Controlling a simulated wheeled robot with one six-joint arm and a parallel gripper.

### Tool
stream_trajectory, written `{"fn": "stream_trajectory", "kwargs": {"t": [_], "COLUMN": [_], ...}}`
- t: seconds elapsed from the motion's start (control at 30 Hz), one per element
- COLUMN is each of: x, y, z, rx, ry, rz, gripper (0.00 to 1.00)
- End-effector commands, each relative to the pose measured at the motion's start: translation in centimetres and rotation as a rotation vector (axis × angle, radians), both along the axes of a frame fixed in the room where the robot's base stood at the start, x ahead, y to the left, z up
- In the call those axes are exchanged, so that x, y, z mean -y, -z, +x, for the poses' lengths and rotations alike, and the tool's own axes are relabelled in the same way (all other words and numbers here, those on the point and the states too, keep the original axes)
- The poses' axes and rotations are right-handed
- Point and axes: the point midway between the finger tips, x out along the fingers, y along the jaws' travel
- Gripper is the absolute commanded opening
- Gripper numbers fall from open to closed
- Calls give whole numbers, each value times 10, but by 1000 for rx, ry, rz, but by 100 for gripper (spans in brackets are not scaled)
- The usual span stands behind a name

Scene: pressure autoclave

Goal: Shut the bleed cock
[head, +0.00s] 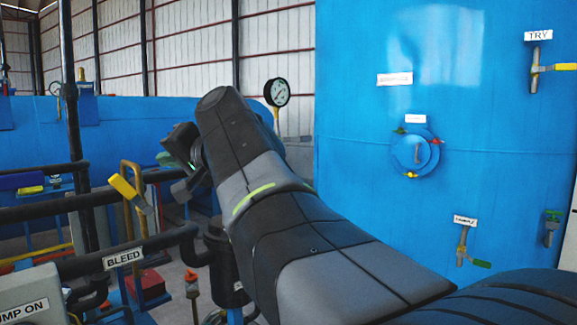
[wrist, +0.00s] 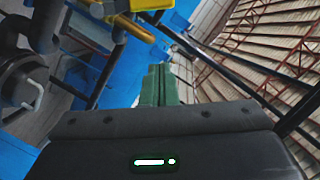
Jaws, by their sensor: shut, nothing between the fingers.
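The white BLEED label (head: 122,258) is on a black pipe at the lower left of the head view. Above it, a yellow lever (head: 124,187) sits slanted by an upright brassy pipe; I take this as the bleed cock, though its body is hard to make out. A yellow part, probably this lever, shows at the top of the wrist view (wrist: 130,27). My gripper (head: 167,159) is to the right of the lever and apart from it, partly hidden by my arm. In the wrist view its green fingers (wrist: 159,84) are together and empty.
Black pipes (head: 75,207) run across the lower left. A pressure gauge (head: 277,92) stands behind my arm. The large blue vessel (head: 360,140) fills the right, with TRY (head: 538,36) and other labelled cocks. A small red-handled cock (head: 191,276) is below my gripper.

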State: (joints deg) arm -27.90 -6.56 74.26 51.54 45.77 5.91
Motion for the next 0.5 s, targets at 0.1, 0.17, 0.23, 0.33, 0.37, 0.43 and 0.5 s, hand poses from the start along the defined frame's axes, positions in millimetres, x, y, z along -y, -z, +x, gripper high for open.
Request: {"fn": "stream_trajectory", "kwargs": {"t": [0.1,0.17,0.23,0.33,0.37,0.43,0.5], "x": [-25,-36,-49,-57,-59,-63,-66], "y": [2,4,6,15,18,23,27], "z": [12,18,24,16,13,9,5], "rx": [-3,-3,-3,-2,-1,0,0], "ry": [-5,-4,-4,-5,-5,-3,-3], "rz": [-2,-3,-3,-2,-2,-3,-3], "gripper": [0,0,0,0,0,0,0]}}
